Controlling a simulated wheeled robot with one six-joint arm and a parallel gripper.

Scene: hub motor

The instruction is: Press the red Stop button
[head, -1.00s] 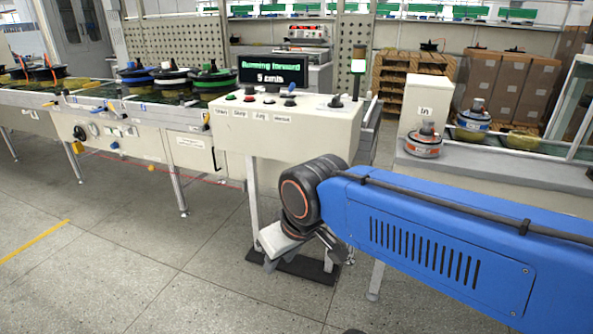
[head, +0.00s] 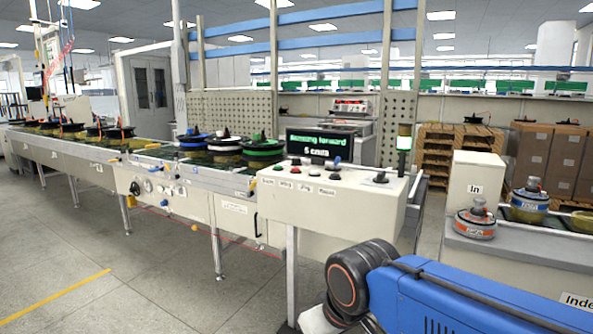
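The control box (head: 325,212) has a row of small buttons along its sloped top, with white labels below them. The red Stop button (head: 295,171) appears small, second from the left in that row. A display (head: 322,146) behind the buttons reads "Running forward" and "5 cm/s". My gripper (head: 314,322) is only partly in view at the bottom edge, below and in front of the box. It is apart from the buttons, and its fingers are cut off or hidden, so its opening cannot be told.
A long conveyor (head: 120,165) carrying several hub motors runs off to the left. A signal lamp (head: 404,142) stands at the box's right. A bench with an orange-banded motor (head: 476,222) and an "In" box (head: 474,180) is at the right. The floor at left is clear.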

